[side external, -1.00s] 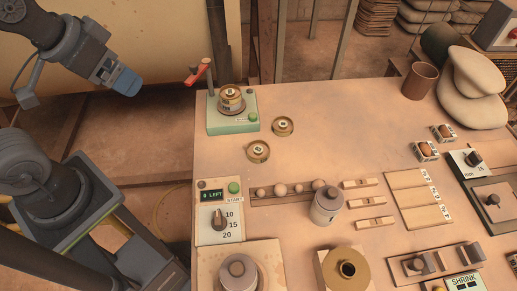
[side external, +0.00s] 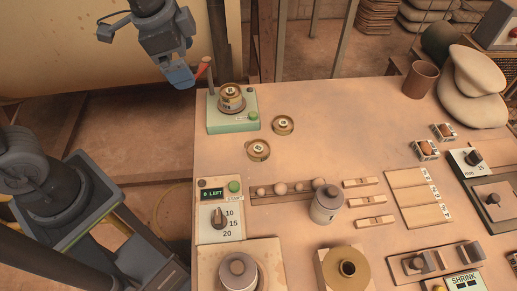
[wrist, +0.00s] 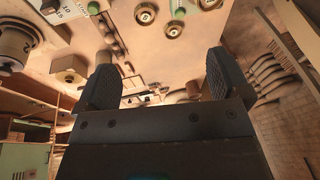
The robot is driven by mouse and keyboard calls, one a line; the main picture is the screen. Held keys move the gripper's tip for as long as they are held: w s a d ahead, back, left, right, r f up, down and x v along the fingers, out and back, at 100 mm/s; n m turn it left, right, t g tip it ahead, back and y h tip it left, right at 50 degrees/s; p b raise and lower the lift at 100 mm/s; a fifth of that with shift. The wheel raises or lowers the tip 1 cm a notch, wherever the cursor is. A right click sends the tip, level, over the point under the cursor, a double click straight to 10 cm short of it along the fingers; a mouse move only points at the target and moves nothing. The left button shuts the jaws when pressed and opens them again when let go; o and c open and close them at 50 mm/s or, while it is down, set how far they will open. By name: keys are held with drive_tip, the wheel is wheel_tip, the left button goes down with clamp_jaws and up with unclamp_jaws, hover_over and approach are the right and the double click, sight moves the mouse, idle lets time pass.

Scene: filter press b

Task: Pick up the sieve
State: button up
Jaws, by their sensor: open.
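I cannot tell for sure which piece is the sieve. A round brass can with a label (side external: 231,97) stands on a pale green base at the table's far left corner. Two shallow round brass pieces with light centres, one (side external: 283,125) farther back and one (side external: 258,150) nearer, lie flat beside it. Two such round brass pieces show at the top of the wrist view (wrist: 145,14). My gripper (side external: 181,79) is up off the table's left edge, left of the brass can and apart from it. In the wrist view its two dark fingers are spread with nothing between them.
A red-orange handle on a post (side external: 203,68) stands between my gripper and the can. A grey lidded jar (side external: 326,204), wooden pieces and stacked stones (side external: 470,90) stand farther right. The table between the brass pieces and stones is mostly clear.

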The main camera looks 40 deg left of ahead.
drive_tip(key=w+d+f+m+g, duration=0.2)
drive_tip(key=w+d+f+m, duration=0.3)
drive_tip(key=w+f+m, duration=0.15)
drive_tip(key=m+g, duration=0.1)
drive_tip(key=m, duration=0.3)
hover_over(257, 146)
drive_tip(key=shift+y, duration=0.3)
drive_tip(key=f, duration=1.6)
drive_tip(key=shift+d, duration=0.35)
drive_tip(key=shift+a+f, duration=0.2)
drive_tip(key=shift+f, duration=1.15)
drive_tip(key=shift+a+f, duration=0.15)
drive_tip(key=shift+f, duration=1.2)
drive_tip(key=shift+r, duration=0.1)
drive_tip(key=c, duration=1)
